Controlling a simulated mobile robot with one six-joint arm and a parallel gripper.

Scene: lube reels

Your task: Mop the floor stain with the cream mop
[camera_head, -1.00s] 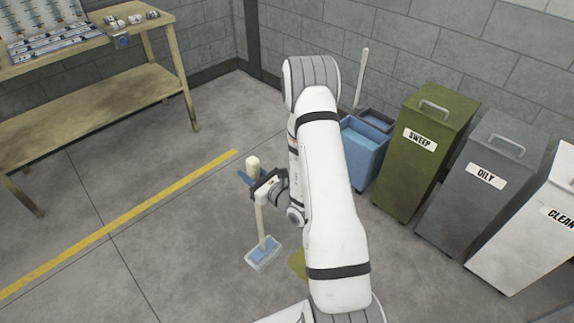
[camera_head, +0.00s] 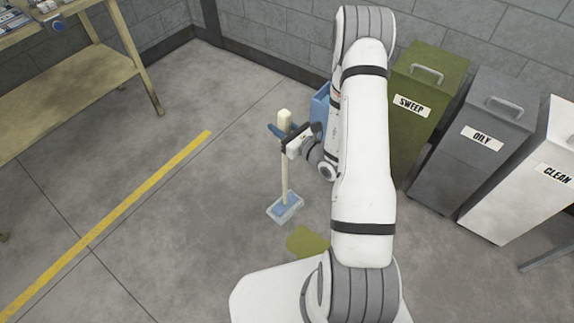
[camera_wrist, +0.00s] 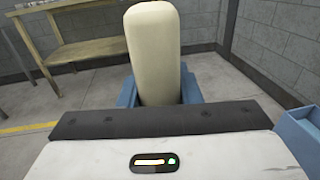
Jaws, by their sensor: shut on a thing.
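The cream mop (camera_head: 285,175) stands about upright, its cream handle in my gripper (camera_head: 281,136) near the top. Its pale head with a blue top (camera_head: 285,208) is low at the floor; I cannot tell whether it touches. My gripper is shut on the handle. In the wrist view the thick cream handle (camera_wrist: 153,50) rises between my blue fingers (camera_wrist: 160,92). The yellow-olive floor stain (camera_head: 307,242) lies just below and right of the mop head in the head view, apart from it. My arm and base may hide part of the stain's surroundings.
A blue bucket (camera_head: 320,108) stands behind my arm, partly hidden. Green SWEEP (camera_head: 410,130), grey OILY (camera_head: 462,150) and white CLEAN (camera_head: 515,190) bins line the right wall. A wooden workbench (camera_head: 85,70) is at upper left. Floor left of the mop, with a yellow line (camera_head: 110,222), is clear.

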